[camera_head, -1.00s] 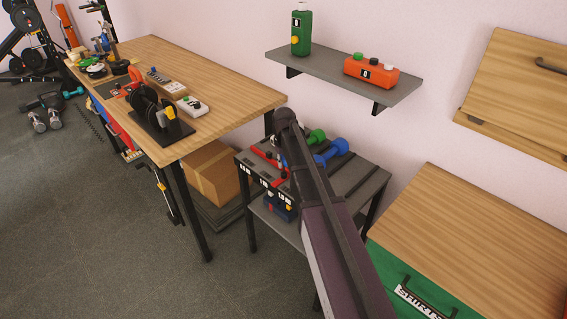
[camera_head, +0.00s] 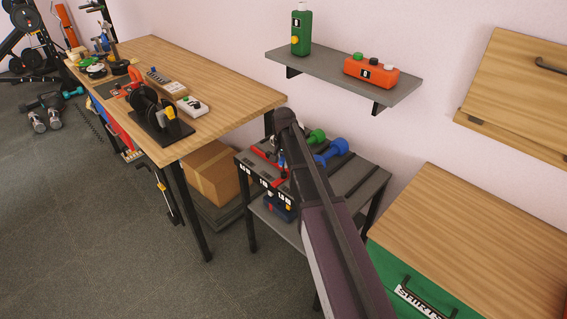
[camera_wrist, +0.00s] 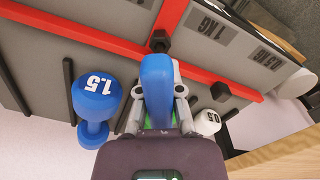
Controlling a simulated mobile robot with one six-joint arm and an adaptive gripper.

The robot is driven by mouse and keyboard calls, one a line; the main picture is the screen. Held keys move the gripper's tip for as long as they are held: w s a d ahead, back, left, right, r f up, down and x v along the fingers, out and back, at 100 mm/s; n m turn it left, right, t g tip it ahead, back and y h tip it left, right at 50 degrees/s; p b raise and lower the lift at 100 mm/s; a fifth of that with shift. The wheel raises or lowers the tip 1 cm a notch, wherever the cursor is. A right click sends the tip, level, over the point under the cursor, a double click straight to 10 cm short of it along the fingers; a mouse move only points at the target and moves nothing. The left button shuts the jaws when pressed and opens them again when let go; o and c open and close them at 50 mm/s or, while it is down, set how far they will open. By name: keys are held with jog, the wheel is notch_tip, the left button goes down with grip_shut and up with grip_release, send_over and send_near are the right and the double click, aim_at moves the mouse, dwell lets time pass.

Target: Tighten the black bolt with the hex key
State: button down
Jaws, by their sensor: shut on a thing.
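In the wrist view, my gripper (camera_wrist: 158,95) is shut on a blue handle (camera_wrist: 156,75), which looks like that of the hex key. The key's shaft and tip are hidden. A black hexagonal bolt head (camera_wrist: 160,41) sits on a red bar just beyond the handle's far end. I cannot tell whether the key touches it. A second black hexagonal piece (camera_wrist: 220,92) lies to the right of the gripper. In the head view, my gripper (camera_head: 282,162) is small and partly hidden by my arm, over the rack.
A blue 1.5 dumbbell (camera_wrist: 96,103) lies left of the gripper and a white 0.5 dumbbell (camera_wrist: 207,122) right. They rest on a grey rack (camera_head: 365,192) with dark dividers. A wooden workbench (camera_head: 225,88) stands left, a wooden-topped green cabinet (camera_head: 470,230) right, and a wall shelf (camera_head: 345,80) above.

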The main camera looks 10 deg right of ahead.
jog(key=m, duration=0.5)
jog(key=shift+m, duration=2.6)
jog(key=c, duration=0.7)
grip_release()
jog(key=shift+r, duration=0.1)
